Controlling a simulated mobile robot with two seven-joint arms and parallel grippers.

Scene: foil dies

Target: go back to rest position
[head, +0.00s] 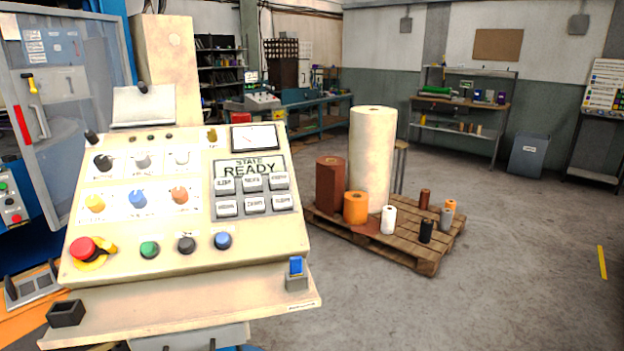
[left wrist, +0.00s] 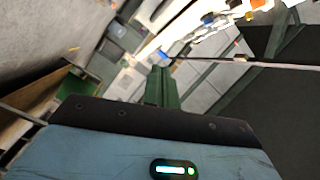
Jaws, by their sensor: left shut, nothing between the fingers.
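My left gripper (left wrist: 163,72) shows in the left wrist view, its dark green fingers together and nothing visible between them. The blue-grey gripper body fills the bottom of that view. No gripper shows in the head view, and my right gripper is in neither view. In the head view a cream control console (head: 190,275) stands close at the left. Its state display (head: 248,166) reads READY. It carries a red emergency button (head: 83,248), several coloured knobs and a block of grey keys.
A wooden pallet (head: 420,262) right of the console bears a tall cream roll (head: 371,150), a brown roll (head: 330,185), an orange roll (head: 356,208) and several smaller ones. A shelf bench (head: 470,103) and a grey bin (head: 527,157) stand behind. The floor at right is clear.

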